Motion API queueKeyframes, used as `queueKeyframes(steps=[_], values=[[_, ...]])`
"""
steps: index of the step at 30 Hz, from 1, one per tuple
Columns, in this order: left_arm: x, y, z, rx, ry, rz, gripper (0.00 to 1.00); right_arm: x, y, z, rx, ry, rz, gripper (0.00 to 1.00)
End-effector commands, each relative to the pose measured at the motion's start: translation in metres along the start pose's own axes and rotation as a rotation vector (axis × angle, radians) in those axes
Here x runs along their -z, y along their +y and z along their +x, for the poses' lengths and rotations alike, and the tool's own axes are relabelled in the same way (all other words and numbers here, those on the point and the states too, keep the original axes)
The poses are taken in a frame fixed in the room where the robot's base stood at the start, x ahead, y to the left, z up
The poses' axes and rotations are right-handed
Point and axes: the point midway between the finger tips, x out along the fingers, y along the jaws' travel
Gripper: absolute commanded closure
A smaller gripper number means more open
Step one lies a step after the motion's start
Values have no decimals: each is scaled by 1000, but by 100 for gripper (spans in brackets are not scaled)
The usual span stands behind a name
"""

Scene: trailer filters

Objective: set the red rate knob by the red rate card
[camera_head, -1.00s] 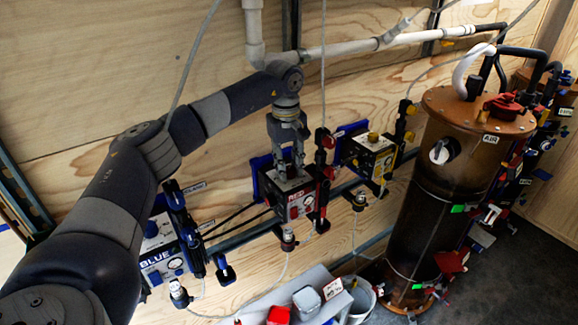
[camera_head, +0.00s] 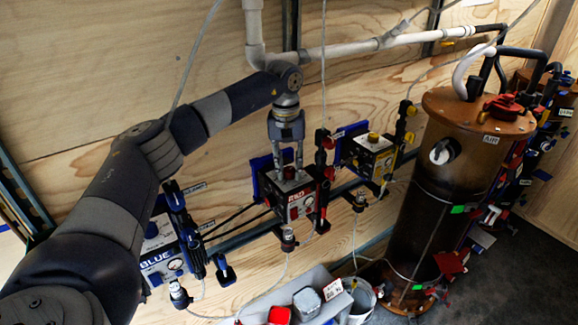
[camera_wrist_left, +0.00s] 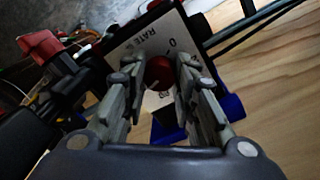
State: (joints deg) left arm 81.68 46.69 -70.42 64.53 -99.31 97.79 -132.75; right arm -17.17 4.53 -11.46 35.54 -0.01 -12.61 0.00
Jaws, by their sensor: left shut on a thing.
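The red pump box (camera_head: 301,203), marked RED, hangs on the wall rail in the middle of the head view. My left gripper (camera_head: 289,170) points down onto its top, shut on the red rate knob (camera_wrist_left: 160,71). In the left wrist view the knob sits between the fingertips (camera_wrist_left: 158,75). The white dial plate (camera_wrist_left: 150,45) around it shows "RATE" and a 0; the fingers hide part of it. A small white card with red print (camera_head: 333,289) stands at the bottom; its text is too small to read. My right gripper is not in view.
The blue pump box (camera_head: 161,264) is to the left and the yellow one (camera_head: 368,157) to the right. A copper-coloured tank (camera_head: 430,200) stands further right. A grey bin (camera_head: 275,295) with several items and a white bucket (camera_head: 362,300) are below. Thin tubes hang nearby.

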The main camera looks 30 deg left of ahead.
Motion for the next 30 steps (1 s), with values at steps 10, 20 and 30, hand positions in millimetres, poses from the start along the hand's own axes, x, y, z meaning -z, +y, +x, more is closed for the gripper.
queueKeyframes(steps=[10, 20, 30], values=[[1, 0, -2, -3, 5, -2, 58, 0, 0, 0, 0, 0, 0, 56], [0, 0, -1, -1, 2, -1, 53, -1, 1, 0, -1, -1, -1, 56], [1, 1, -44, -3, 5, -2, 53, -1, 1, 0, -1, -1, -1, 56]])
